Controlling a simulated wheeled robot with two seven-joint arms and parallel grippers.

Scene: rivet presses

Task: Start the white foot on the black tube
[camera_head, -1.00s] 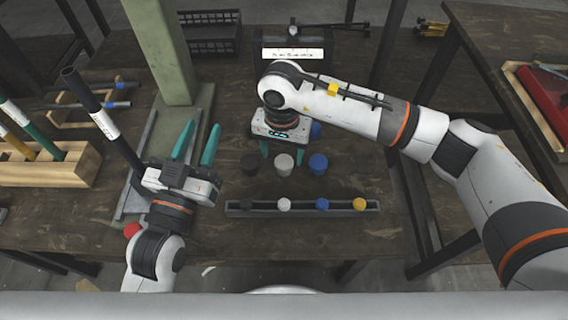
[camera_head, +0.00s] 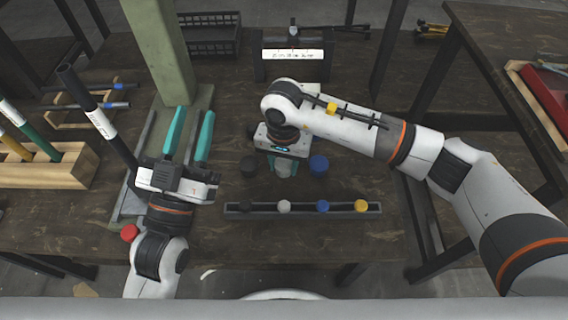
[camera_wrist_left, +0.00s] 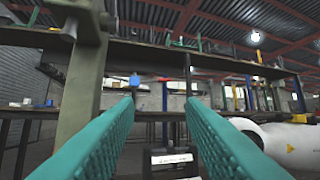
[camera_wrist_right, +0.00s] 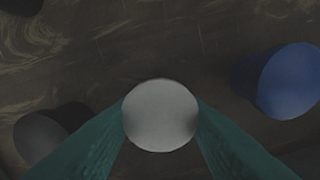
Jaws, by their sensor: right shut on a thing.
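The white foot (camera_wrist_right: 160,115) is a round pale piece between the fingers of my right gripper (camera_wrist_right: 160,135), which is shut on it. In the head view my right gripper (camera_head: 284,168) points down at the table between the black and blue feet, and its fingers mostly hide the white foot. The black tube (camera_head: 88,103), with a white label, stands tilted at the left. Its lower end goes behind my left gripper (camera_head: 188,135), so its support is hidden. My left gripper is open and empty beside the green column, and its fingers also show in the left wrist view (camera_wrist_left: 162,120).
A black foot (camera_head: 249,165) and a blue foot (camera_head: 318,164) flank my right gripper. A narrow tray (camera_head: 303,212) with several coloured caps lies in front. A wooden block (camera_head: 50,180) holds other tubes at left. The green column (camera_head: 162,60) stands near my left gripper.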

